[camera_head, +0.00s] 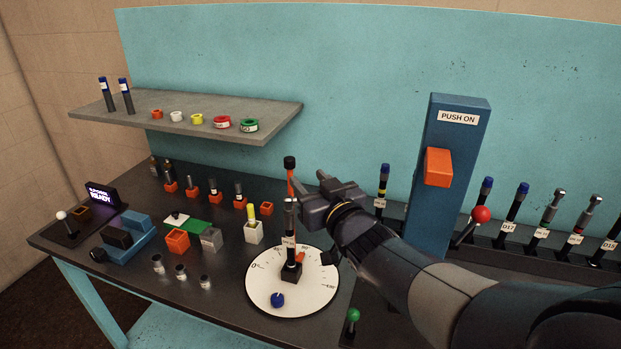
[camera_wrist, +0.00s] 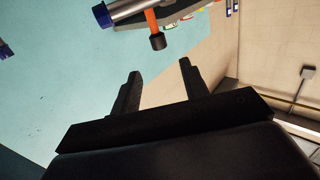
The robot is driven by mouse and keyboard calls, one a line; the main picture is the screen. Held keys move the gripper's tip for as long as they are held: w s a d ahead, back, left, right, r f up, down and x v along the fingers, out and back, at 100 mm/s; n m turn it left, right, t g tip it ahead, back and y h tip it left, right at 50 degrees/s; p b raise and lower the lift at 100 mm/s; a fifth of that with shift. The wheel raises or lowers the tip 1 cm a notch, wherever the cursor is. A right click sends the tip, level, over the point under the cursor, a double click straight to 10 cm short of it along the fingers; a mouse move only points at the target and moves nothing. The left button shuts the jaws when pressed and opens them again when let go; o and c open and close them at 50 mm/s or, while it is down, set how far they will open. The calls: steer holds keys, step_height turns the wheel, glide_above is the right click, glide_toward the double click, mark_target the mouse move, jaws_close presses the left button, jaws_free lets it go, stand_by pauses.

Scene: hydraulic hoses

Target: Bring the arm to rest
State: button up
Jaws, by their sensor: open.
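My gripper (camera_head: 312,188) is at the end of my arm, which reaches in from the lower right. It is raised above the round white dial (camera_head: 262,290), with its fingers pointing left. In the wrist view my gripper (camera_wrist: 160,70) shows two black fingers spread apart with nothing between them. A hose piece with a metal top (camera_head: 290,215) stands upright in a black block on the dial, close to the fingers. An orange post with a black knob (camera_head: 290,163) rises behind it. The post's knob (camera_wrist: 157,42) is beyond the fingertips in the wrist view.
A blue column with an orange push block (camera_head: 437,167) stands right of my gripper, near my forearm. A red-knobbed lever (camera_head: 480,214) and several labelled hoses stand farther right. A grey shelf (camera_head: 200,112) is at the back left. Small blocks and fittings cover the bench's left part.

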mark_target(292, 161)
steer(key=shift+w, duration=0.1)
steer(key=p+x, duration=0.2)
steer(key=x, duration=0.8)
steer(key=shift+w+a+p, duration=0.25)
steer(key=shift+w+p, duration=0.05)
steer(key=shift+p, duration=0.05)
steer(key=shift+s+d, duration=0.1)
